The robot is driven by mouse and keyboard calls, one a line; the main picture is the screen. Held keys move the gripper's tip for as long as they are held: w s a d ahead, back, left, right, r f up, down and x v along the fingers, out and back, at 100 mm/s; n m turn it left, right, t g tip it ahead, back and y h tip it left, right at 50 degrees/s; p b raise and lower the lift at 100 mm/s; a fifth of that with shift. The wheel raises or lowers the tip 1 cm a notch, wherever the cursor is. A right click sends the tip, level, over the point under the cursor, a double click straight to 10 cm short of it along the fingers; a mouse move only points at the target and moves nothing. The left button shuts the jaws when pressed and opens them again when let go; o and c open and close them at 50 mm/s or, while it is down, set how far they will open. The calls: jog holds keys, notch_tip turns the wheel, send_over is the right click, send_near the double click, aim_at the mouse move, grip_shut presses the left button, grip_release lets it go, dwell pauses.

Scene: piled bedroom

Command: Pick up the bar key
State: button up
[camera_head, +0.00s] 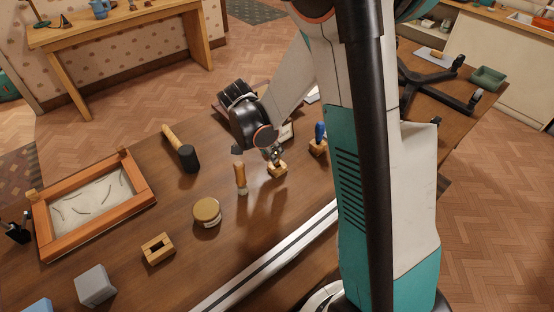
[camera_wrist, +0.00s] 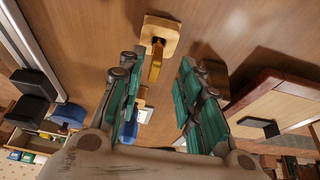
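A small brass piece, seemingly the bar key (camera_wrist: 155,65), stands in a square wooden block (camera_wrist: 168,28) in the wrist view. The same block (camera_head: 278,172) shows on the table in the head view, with the key mostly hidden by my gripper. My gripper (camera_head: 272,153) is just above the block, pointing down. In the wrist view my gripper (camera_wrist: 158,68) is open, its two teal-padded fingers spread left and right of the brass piece. A gap shows on both sides, wider on the right.
A wooden-handled tool (camera_head: 240,178) stands close left of the block. A blue-handled tool (camera_head: 320,132) stands in another block to the right. A round jar (camera_head: 207,212), a mallet (camera_head: 182,150), a slotted wooden block (camera_head: 158,249) and a sand tray (camera_head: 47,236) lie further left.

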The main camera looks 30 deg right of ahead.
jog(key=b+x, duration=0.2)
jog(key=x, duration=0.3)
jog(key=shift+s, duration=0.2)
jog(key=shift+r, duration=0.1)
grip_shut()
